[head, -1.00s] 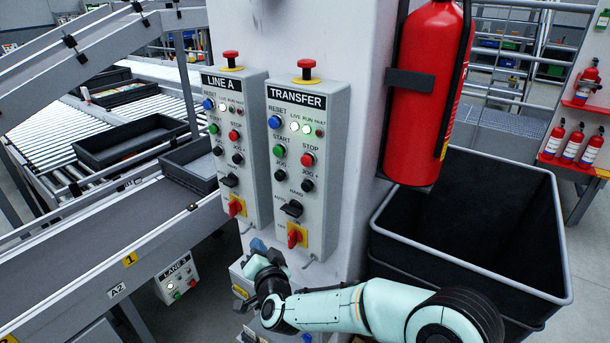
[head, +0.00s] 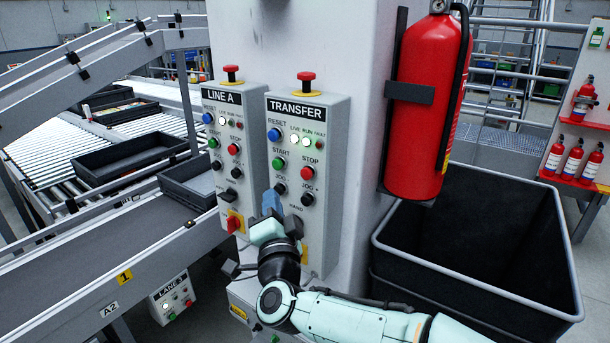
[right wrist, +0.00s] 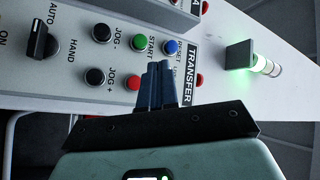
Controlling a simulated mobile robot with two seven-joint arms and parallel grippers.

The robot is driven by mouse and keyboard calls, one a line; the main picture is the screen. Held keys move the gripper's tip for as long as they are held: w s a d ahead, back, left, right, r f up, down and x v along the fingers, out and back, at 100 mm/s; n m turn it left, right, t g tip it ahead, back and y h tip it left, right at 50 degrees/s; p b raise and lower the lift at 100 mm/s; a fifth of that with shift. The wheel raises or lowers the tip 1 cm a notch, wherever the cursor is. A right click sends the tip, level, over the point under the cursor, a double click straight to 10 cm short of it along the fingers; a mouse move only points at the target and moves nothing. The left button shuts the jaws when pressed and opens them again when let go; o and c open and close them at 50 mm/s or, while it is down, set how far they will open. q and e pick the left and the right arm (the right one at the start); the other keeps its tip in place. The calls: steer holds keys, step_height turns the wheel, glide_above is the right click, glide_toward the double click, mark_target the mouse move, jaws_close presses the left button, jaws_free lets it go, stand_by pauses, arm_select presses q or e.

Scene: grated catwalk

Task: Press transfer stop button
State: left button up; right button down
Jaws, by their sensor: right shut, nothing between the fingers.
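The TRANSFER panel (head: 330,140) is a grey box on a pale column. Its red STOP button (head: 307,173) sits right of the green START button (head: 278,163) and above the black JOG + button (head: 307,199). My right gripper (head: 271,203) is shut and empty, its blue fingers pointing up in front of the panel's lower left. It hides the selector and most of the rotary switch. In the right wrist view the shut fingers (right wrist: 161,84) appear beside the red STOP button (right wrist: 133,83); contact cannot be told. My left gripper is not in view.
The LINE A panel (head: 247,130) stands close on the left with similar buttons. Red mushroom buttons (head: 306,80) top both panels. A fire extinguisher (head: 430,100) hangs to the right, above a large dark bin (head: 470,318). A conveyor (head: 120,240) runs at left.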

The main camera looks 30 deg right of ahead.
mark_target(302, 173)
steer(key=w+d, duration=0.3)
steer(key=d, duration=0.4)
steer(key=shift+d, duration=0.25)
steer(key=shift+w+d, duration=0.1)
steer(key=shift+d, duration=0.05)
stand_by(1.7)
steer(key=shift+w+d, duration=0.1)
steer(key=shift+d, duration=0.15)
steer(key=shift+w+d+b, duration=0.3)
steer(key=shift+d+b, duration=0.15)
steer(key=shift+d, duration=0.35)
stand_by(0.9)
steer(key=shift+a, duration=0.15)
steer(key=shift+s+a, duration=0.25)
steer(key=shift+a, duration=0.25)
steer(key=shift+s+a, duration=0.25)
steer(key=shift+a, duration=0.25)
steer(key=shift+a, duration=0.1)
steer(key=shift+s+a, duration=0.3)
steer(key=shift+a, duration=0.45)
steer(key=shift+s+a, duration=0.35)
steer(key=shift+a, duration=0.4)
steer(key=shift+s+a, duration=0.3)
steer(key=shift+a, duration=0.45)
